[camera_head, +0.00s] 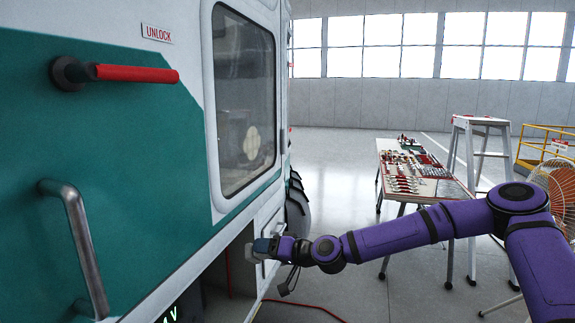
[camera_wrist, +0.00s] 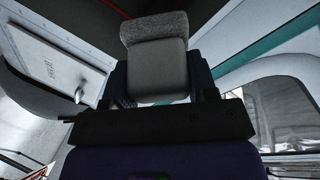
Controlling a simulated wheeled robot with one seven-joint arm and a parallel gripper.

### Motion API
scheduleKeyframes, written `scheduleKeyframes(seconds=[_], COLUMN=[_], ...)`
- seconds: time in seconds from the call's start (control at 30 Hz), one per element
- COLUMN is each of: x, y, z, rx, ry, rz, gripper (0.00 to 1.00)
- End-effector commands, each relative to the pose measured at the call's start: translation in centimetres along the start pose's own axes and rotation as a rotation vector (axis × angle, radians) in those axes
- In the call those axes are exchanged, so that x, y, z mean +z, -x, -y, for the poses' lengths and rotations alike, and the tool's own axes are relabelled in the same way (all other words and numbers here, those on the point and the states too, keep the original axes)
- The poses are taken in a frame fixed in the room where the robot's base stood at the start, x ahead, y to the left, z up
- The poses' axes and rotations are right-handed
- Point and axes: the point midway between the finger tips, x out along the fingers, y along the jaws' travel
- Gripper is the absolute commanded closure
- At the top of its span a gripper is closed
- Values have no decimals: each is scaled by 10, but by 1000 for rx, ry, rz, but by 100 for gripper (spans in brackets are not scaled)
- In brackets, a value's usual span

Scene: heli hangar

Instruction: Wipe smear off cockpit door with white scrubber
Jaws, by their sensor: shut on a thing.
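My gripper (camera_head: 262,247) is shut on the scrubber (camera_head: 250,253), a pale block at the gripper's tip. In the wrist view, the scrubber (camera_wrist: 157,72) is a light grey block with a rough, darker grey top layer, held between the two dark fingers of the gripper (camera_wrist: 158,92). The cockpit door (camera_head: 207,200) is white and green with a large window (camera_head: 243,100). My gripper is low beside the helicopter, below the window. I cannot tell whether the scrubber touches the body.
A red handle (camera_head: 135,73) and a grey grab bar (camera_head: 80,240) stick out on the left. A tool table (camera_head: 430,190), a stepladder (camera_head: 482,125) and a fan (camera_head: 556,190) stand at right. A red hose (camera_head: 310,305) lies on the floor. Floor behind is open.

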Motion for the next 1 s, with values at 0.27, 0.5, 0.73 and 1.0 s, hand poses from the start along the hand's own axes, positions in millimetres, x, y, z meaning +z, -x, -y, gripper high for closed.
scheduleKeyframes(seconds=[0.27,0.5,0.73,1.0], x=[-118,-190,-212,-213], y=[23,60,74,56], z=[76,113,124,129], rx=[-160,-208,-218,-219], ry=[-55,-79,-84,-86], rz=[-186,-285,-316,-316], gripper=[66,66,66,66])
